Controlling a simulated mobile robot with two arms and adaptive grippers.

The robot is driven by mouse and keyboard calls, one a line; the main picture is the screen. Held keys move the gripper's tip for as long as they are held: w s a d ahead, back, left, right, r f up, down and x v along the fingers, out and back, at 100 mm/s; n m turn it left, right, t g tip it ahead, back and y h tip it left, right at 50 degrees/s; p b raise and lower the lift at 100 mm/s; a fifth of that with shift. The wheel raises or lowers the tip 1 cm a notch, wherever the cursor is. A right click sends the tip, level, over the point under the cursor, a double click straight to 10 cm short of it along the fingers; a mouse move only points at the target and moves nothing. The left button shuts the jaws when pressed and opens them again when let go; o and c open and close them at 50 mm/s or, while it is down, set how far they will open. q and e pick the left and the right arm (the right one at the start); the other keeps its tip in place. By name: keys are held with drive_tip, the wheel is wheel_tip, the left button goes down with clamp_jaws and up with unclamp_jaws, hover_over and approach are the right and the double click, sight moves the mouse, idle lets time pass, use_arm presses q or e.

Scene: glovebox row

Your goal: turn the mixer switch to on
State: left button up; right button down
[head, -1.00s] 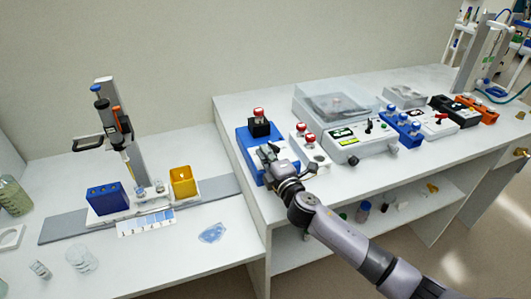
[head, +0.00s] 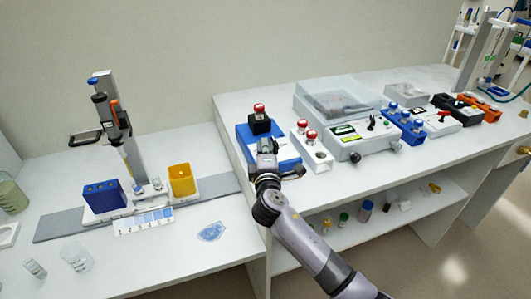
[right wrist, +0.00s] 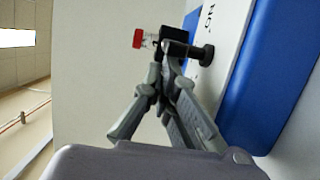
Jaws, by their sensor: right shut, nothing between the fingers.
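The mixer appears to be the blue unit (head: 285,138) on the raised bench, with a black block (head: 261,126) holding a red-capped vial (head: 259,109). My right gripper (head: 265,148) is over its front part, just in front of the block. In the right wrist view, the fingers (right wrist: 174,50) are shut and empty, their tips in front of the black block (right wrist: 174,34). A black knob-like part (right wrist: 203,55) stands out from a white, marked panel (right wrist: 222,35) beside the tips. Whether it is the switch, and whether the fingers touch it, I cannot tell. My left gripper is out of view.
A white unit with red-capped vials (head: 312,146) stands close on the right, then a lidded white machine (head: 366,138) and a blue rack (head: 405,124). On the lower left bench are a yellow box (head: 182,180) and a pipette stand (head: 128,120).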

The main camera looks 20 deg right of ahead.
drive_tip(key=shift+w+d, duration=0.15)
drive_tip(key=shift+w, duration=0.35)
drive_tip(key=shift+b, duration=0.3)
idle(0.4)
